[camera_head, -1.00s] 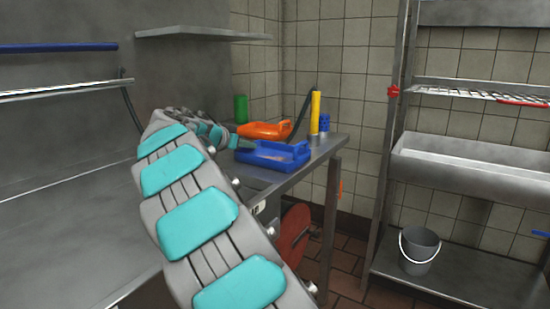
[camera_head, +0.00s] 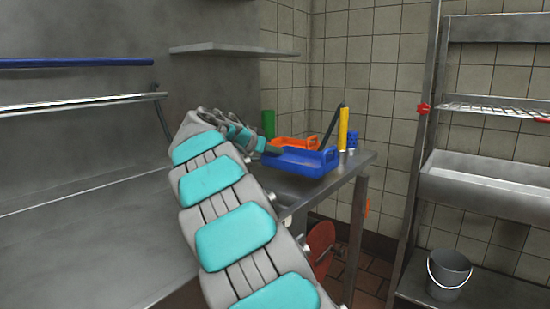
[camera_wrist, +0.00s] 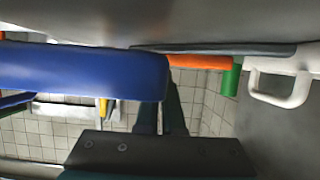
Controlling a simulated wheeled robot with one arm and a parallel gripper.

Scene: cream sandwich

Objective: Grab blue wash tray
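The blue wash tray (camera_head: 312,165) sits on the steel counter at the far end of my arm, with its handle end toward the right. My gripper (camera_head: 270,150) is at the tray's left end, partly hidden behind my arm's links. I cannot tell whether it touches the tray. In the wrist view the blue tray (camera_wrist: 80,72) is very close and fills the left side. The gap between the fingers is not clear.
An orange tray (camera_head: 292,144), a green cylinder (camera_head: 268,124), a yellow bottle (camera_head: 343,130) and a small blue item (camera_head: 352,141) stand around the tray. A wall shelf (camera_head: 235,48) hangs above. A grey bucket (camera_head: 449,274) stands on the low shelf at right. A pale handle (camera_wrist: 282,88) is close in the wrist view.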

